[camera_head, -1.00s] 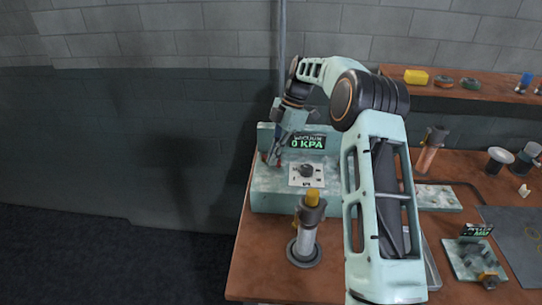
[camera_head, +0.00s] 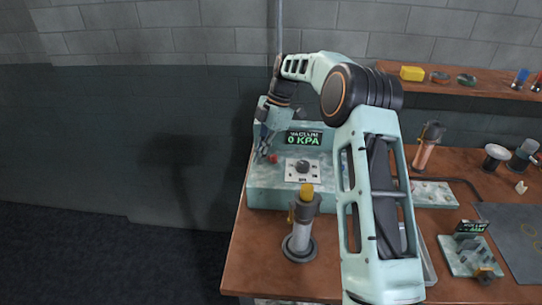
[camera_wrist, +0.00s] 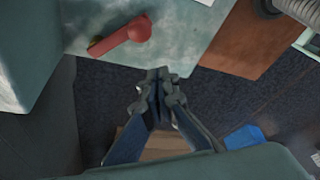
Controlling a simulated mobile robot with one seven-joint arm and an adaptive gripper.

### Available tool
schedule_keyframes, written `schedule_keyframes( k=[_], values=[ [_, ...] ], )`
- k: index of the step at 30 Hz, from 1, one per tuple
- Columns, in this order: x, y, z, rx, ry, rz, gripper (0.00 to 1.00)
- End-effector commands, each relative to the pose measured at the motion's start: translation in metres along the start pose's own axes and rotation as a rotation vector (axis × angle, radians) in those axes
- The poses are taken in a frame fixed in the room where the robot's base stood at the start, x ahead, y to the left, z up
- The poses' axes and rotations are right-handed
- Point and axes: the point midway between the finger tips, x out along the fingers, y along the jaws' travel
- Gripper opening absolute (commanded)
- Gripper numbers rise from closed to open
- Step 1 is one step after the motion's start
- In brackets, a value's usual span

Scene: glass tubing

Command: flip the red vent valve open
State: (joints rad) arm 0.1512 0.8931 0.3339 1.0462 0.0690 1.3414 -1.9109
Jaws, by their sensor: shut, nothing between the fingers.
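The red vent valve (camera_wrist: 122,37) shows in the wrist view as a round red knob with a short lever pointing to the lower left, on the pale top of the vacuum station. In the head view a small red part of it (camera_head: 273,158) shows just right of my fingers. My gripper (camera_wrist: 158,78) is shut and empty. In the wrist view its tips lie below and right of the valve, apart from it, with dark floor behind them. In the head view my gripper (camera_head: 262,154) is at the left end of the station. The vacuum station (camera_head: 275,195) has a display reading 0 KPA.
A yellow-topped cylinder (camera_head: 302,225) stands in front of the station. A black knob (camera_head: 303,166) is on the station's panel. The wooden bench (camera_head: 265,255) ends just left of the station, with floor beyond. A shelf (camera_head: 450,89) runs along the back right.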

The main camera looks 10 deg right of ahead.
Motion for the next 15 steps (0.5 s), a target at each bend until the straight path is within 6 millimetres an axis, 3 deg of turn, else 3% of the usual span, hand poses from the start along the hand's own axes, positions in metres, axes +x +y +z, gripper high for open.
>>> schedule_keyframes(
  k=[9,15],
  values=[
    [-0.068,0.004,-0.004,0.000,0.000,0.003,0.00],
    [-0.091,0.004,-0.004,0.001,0.001,0.001,0.00]
  ],
)
